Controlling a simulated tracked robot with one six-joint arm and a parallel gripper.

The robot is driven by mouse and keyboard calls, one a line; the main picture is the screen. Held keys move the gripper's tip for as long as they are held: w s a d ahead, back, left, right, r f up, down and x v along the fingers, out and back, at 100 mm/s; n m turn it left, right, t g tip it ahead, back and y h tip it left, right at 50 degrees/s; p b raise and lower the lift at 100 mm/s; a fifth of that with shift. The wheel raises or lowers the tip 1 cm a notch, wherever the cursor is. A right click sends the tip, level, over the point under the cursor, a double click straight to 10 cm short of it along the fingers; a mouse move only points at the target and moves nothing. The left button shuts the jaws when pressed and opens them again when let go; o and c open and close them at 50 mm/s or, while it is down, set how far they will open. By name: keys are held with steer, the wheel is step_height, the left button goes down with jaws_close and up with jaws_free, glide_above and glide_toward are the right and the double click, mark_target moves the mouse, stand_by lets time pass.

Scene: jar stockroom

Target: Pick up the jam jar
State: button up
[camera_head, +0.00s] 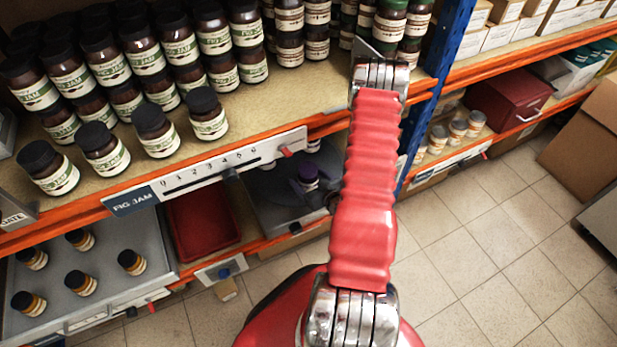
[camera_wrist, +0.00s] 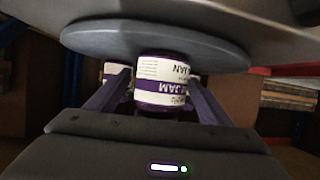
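In the wrist view, which looks upside down, a jar (camera_wrist: 162,82) with a white and purple label reading JAM stands on a round grey turntable (camera_wrist: 90,42). My gripper (camera_wrist: 160,84) is open, with one dark finger at each side of this jar. Small gaps seem to show between jar and fingers; contact is hard to judge. In the head view, a purple-lidded jar (camera_head: 308,172) stands on the grey turntable (camera_head: 275,205) on the lower shelf. My gripper is mostly hidden there behind my red arm.
Another purple-and-white labelled jar (camera_wrist: 115,72) stands behind, to the left, in the wrist view. The upper shelf (camera_head: 250,110) overhangs the turntable and holds many fig jam jars (camera_head: 103,148). A red tray (camera_head: 203,222) sits left of the turntable.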

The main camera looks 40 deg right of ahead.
mark_target(308, 168)
steer(key=c, duration=1.7)
steer(key=shift+r, duration=0.1)
steer(key=shift+r, duration=4.95)
